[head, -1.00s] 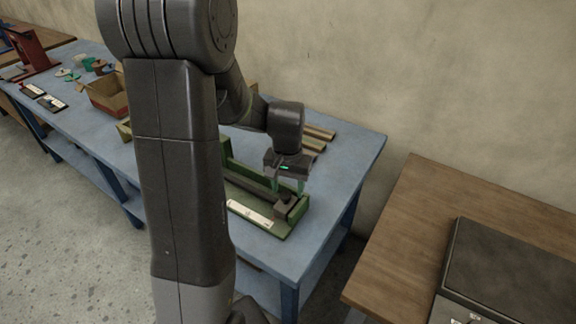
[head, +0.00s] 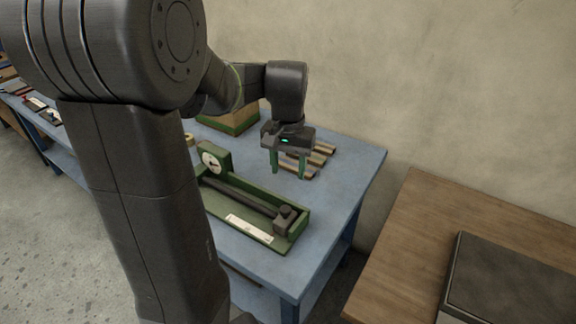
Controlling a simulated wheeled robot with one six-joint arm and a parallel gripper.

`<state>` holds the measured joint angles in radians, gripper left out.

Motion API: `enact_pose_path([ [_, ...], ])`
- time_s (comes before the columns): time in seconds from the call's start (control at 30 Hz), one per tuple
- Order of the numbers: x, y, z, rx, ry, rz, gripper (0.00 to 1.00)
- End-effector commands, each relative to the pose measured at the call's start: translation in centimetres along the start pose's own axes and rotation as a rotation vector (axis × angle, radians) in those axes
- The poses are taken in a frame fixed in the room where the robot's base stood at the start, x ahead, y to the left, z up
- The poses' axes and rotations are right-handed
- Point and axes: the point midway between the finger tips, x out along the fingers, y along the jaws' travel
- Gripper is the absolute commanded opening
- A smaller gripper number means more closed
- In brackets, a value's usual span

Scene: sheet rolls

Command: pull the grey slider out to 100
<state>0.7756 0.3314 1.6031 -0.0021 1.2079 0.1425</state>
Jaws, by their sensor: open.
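The grey slider (head: 286,217) is a small dark block with a knob on top, at the right end of a dark bar (head: 238,196) in a green tray-like fixture (head: 298,229). A white scale label (head: 249,228) lies along the fixture's front; its numbers are too small to read. A round white dial (head: 211,162) stands at the fixture's left end. My gripper (head: 288,176) points down with its two green fingers apart and empty. It is above and behind the slider, in front of the brown rolls, and does not touch the slider.
Several brown rolls (head: 322,155) lie at the back of the blue table (head: 355,163). A cardboard box (head: 236,118) stands behind my arm. A wooden table (head: 405,240) with a dark flat device (head: 520,275) is at the right. The blue table's right end is clear.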

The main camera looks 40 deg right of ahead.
Motion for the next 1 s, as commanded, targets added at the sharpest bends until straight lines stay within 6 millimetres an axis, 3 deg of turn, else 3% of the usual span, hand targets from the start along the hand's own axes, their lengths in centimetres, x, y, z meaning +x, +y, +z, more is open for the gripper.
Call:
enact_pose_path([
  [0.03,0.1,-0.1,-0.1,-0.008,-0.003,0.002,0.38],
  [0.13,0.7,-1.0,-0.8,-0.095,-0.028,0.021,0.18],
  [0.23,1.7,-3.1,-2.2,-0.298,-0.086,0.063,0.0],
  [0.4,3.5,-7.4,-4.6,-0.706,-0.218,0.143,0.0],
  [0.6,4.6,-10.7,-5.9,-0.994,-0.327,0.192,0.0],
  [0.77,5.3,-10.9,-5.9,-1.04,-0.348,0.199,0.0],
  [1.0,9.2,-9.4,-5.0,-1.036,-0.351,0.197,0.0],
])
